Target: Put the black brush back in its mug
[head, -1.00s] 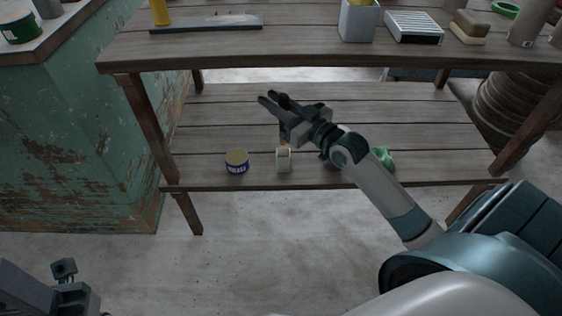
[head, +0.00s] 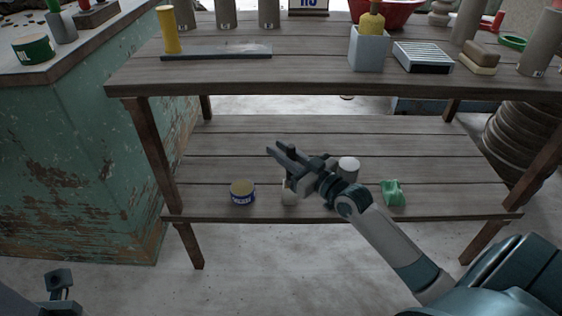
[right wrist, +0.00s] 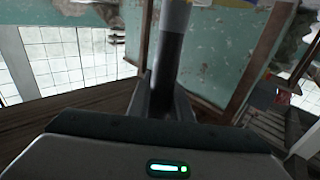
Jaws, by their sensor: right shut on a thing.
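My right gripper (head: 282,151) is above the lower shelf, pointing back and left. In the right wrist view its jaws (right wrist: 165,98) are shut on a round upright shaft, grey above and black below, which I take as the black brush (right wrist: 171,45). The brush cannot be made out in the head view. A small pale cup (head: 289,194) stands under the gripper, partly hidden by it. A white cylinder (head: 348,166) stands behind my right arm. I cannot tell which is the mug. Part of my left gripper (head: 59,283) shows at the bottom left; its jaw state is unclear.
A blue-labelled tin (head: 242,192) and a green crumpled lump (head: 393,193) stand on the lower shelf (head: 220,150). The upper tabletop (head: 300,75) overhangs the back, holding a grey pot (head: 369,50) and several tools. The shelf's left and back parts are clear.

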